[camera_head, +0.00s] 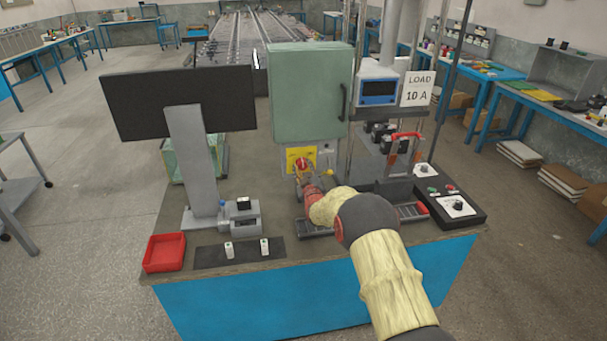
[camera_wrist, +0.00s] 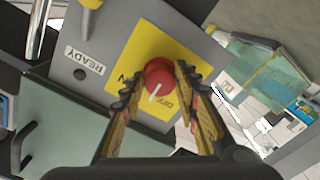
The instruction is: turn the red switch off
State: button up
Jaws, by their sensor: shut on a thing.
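The red switch (camera_head: 301,164) sits on a yellow plate (camera_head: 291,154) on a grey panel below the green cabinet. In the wrist view the round red knob (camera_wrist: 159,75) has a white mark that points down and left, beside the word OFF on the yellow plate (camera_wrist: 130,62). My gripper (camera_wrist: 154,88) has one finger on each side of the knob and is shut on it. In the head view my gripper (camera_head: 304,178) is at the switch, partly hidden by my arm.
A yellow lever (camera_wrist: 90,4) and a READY label (camera_wrist: 84,60) are on the same panel. The green cabinet (camera_head: 309,95) stands above. A monitor (camera_head: 140,100), a red tray (camera_head: 164,252) and a black control box (camera_head: 453,207) stand on the bench.

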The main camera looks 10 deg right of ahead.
jog(key=n+b, duration=0.2)
jog(key=n, duration=0.2)
jog(key=shift+n, duration=0.3)
jog(key=shift+n+b, duration=1.05)
jog(key=shift+n, duration=0.95)
jog(key=o, duration=1.1)
jog(key=shift+o, duration=0.2)
jog(key=s, duration=1.2)
